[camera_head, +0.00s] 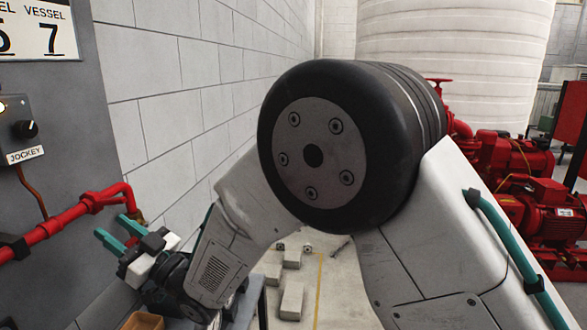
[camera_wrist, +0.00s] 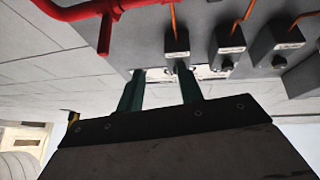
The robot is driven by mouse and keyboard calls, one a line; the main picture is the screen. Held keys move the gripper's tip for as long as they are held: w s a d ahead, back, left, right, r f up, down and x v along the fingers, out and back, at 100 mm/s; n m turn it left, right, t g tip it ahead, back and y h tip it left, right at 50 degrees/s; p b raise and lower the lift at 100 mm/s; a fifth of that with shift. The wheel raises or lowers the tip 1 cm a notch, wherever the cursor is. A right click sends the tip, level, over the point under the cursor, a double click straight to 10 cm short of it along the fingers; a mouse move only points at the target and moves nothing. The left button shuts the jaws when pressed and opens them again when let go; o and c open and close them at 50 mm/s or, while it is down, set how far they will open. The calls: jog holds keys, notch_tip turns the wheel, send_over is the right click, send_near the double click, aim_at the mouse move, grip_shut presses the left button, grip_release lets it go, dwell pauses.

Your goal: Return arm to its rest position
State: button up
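My gripper (camera_head: 110,226) is at the lower left of the head view, in front of the grey panel and near the red pipe. Its two teal fingers stand apart with nothing seen between them. In the wrist view my gripper (camera_wrist: 160,70) points toward the panel, with its fingers spread. My arm is bent and extended to the left, and its dark round joint fills the middle of the head view.
The grey panel (camera_head: 50,110) carries a JOCKEY switch box (camera_head: 20,128). A red pipe (camera_head: 65,225) runs along it. Small switch boxes (camera_wrist: 177,45) show beyond the fingers. A block wall (camera_head: 190,85) stands behind. Red pumps (camera_head: 545,215) and a white tank (camera_head: 450,60) are at right.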

jog(key=w+d+r+m+t+h, duration=0.3)
jog(key=w+d+h, duration=0.25)
jog(key=d, duration=0.35)
jog(key=w+d+r+m+t+h, duration=0.25)
jog(key=w+d+h, duration=0.25)
jog(key=w+d, duration=0.3)
jog(key=s+d+m+h, duration=0.25)
jog(key=d+h, duration=0.45)
jog(key=d, duration=1.2)
jog(key=s+d+f+m+g+h, duration=0.2)
jog(key=s+d+m+g+h, duration=0.15)
jog(key=s+d, duration=0.7)
jog(key=s+d+f+m+g+h, duration=0.2)
jog(key=s+d+g, duration=0.2)
jog(key=s+d, duration=0.65)
jog(key=s+d+f+g, duration=0.1)
jog(key=s+d, duration=0.1)
jog(key=s, duration=0.3)
jog(key=s+d+f+m+g, duration=0.1)
jog(key=s+g, duration=0.1)
jog(key=s, duration=0.4)
jog(key=shift+s+d, duration=0.3)
jog(key=shift+d, duration=0.05)
